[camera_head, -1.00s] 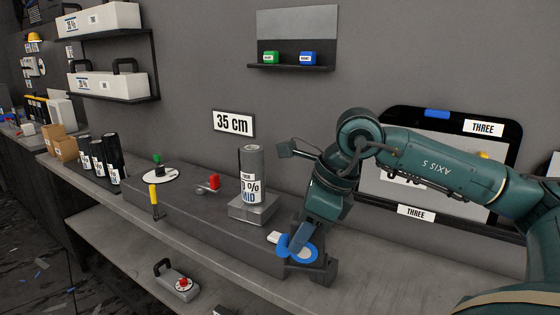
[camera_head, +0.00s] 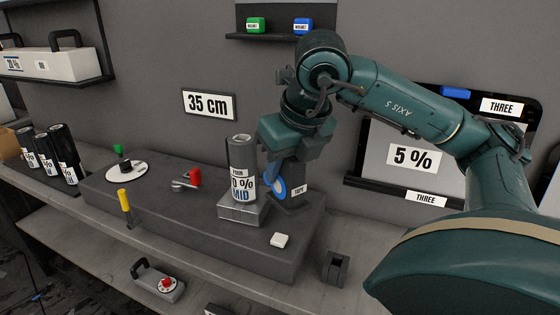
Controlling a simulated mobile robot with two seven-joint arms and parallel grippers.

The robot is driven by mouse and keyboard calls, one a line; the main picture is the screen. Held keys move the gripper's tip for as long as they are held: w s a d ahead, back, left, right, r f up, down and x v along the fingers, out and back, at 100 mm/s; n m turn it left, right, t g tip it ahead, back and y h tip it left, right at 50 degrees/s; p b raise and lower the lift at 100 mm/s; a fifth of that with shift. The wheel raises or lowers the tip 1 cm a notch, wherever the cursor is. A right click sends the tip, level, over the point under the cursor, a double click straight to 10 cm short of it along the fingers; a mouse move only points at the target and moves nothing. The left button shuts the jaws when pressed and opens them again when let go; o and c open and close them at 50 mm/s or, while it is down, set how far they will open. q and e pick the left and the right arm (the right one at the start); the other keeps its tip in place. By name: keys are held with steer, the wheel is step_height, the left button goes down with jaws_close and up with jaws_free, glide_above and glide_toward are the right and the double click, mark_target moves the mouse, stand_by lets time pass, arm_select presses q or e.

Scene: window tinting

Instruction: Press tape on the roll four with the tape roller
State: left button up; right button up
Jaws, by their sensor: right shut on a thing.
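Roll four (camera_head: 241,165) is a grey cylinder with a white label, standing upright on a metal block (camera_head: 243,211). My right gripper (camera_head: 279,175) is just to the right of the roll, shut on the blue tape roller (camera_head: 267,189). The roller's blue and white disc is close beside the roll's lower part; I cannot tell whether they touch. The gripper and roller partly hide a dark stand marked TAPE (camera_head: 297,192). My left gripper is not in view.
A dark holder (camera_head: 335,268) stands at the lower right. A red-topped tool (camera_head: 193,178), a white disc (camera_head: 127,171) and a yellow-handled tool (camera_head: 125,203) are left of the roll.

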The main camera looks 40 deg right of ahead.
mark_target(250, 155)
steer(key=shift+w+d+r, duration=0.1)
steer(key=shift+w+r, duration=0.05)
steer(key=shift+w, duration=0.25)
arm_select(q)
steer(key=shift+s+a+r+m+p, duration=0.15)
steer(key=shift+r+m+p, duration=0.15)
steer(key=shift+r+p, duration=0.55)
arm_select(e)
steer(key=w, duration=0.3)
steer(key=w+d, duration=0.1)
steer(key=w, duration=0.1)
steer(key=shift+w, duration=0.25)
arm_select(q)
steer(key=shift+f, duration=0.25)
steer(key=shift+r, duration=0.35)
arm_select(e)
steer(key=shift+w, duration=0.25)
arm_select(q)
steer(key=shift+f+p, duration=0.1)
steer(key=shift+p, duration=0.25)
arm_select(e)
steer(key=shift+w+d, duration=0.15)
steer(key=shift+w, duration=0.45)
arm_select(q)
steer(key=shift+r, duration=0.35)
arm_select(e)
steer(key=shift+w+d, duration=0.1)
steer(key=shift+w, duration=0.6)
